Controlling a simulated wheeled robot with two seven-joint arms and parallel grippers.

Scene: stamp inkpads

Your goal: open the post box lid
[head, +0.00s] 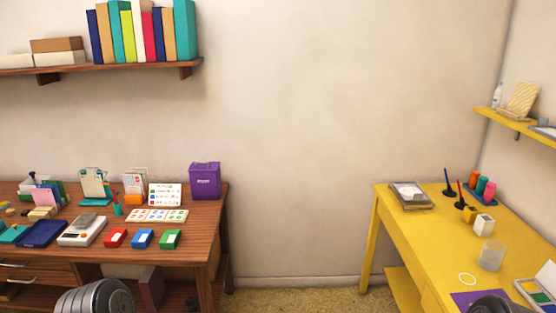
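A purple box with small pale lettering on its front, which looks like the post box (205,183), stands upright at the back right corner of the brown wooden desk. Its lid (205,166) is on top and looks closed, though it is small in the view. Neither gripper shows in the head view. Only grey rounded parts of my arms show at the bottom left and bottom right edges, well away from the box.
Red, blue and green inkpads (142,239) lie along the front of the brown desk (205,222). Open floor (290,300) separates this desk from the yellow table (425,235).

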